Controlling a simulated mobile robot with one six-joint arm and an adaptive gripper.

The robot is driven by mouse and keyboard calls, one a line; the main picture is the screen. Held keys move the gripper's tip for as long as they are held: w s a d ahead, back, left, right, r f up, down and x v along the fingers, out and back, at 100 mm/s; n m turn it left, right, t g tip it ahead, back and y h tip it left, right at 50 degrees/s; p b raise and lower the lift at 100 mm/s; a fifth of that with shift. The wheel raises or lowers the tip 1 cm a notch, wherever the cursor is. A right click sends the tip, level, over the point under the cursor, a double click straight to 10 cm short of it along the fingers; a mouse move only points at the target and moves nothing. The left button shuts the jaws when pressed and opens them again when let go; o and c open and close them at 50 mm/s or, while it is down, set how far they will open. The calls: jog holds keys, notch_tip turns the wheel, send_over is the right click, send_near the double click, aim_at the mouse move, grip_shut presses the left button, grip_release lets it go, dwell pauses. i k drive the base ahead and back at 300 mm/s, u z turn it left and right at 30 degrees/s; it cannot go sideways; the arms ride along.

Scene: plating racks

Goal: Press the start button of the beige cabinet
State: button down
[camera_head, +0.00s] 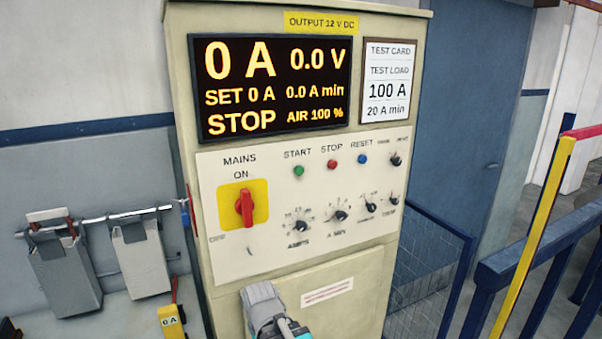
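The beige cabinet (187,100) stands upright in the middle of the view. Its green start button (298,171) sits on the white panel under the label START, left of a red stop button (333,163) and a blue reset button (362,159). The red mains switch (244,207) on its yellow plate has its handle upright, toward ON. The display (270,85) reads 0 A, 0.0 V, SET 0 A, STOP. A grey and teal part of my arm shows at the bottom edge, below the panel. I cannot make out gripper fingertips there.
Several knobs, such as the amps knob (302,227), sit below the buttons. A test card (389,82) reads 100 A, 20 A min. Grey containers (139,258) hang from a rail at left. A blue and yellow railing (535,240) stands at right. The space before the buttons looks clear.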

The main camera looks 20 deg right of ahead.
aim_at(298, 171)
jog(key=z, duration=0.85)
jog(key=k, duration=0.65)
jog(key=u, duration=0.25)
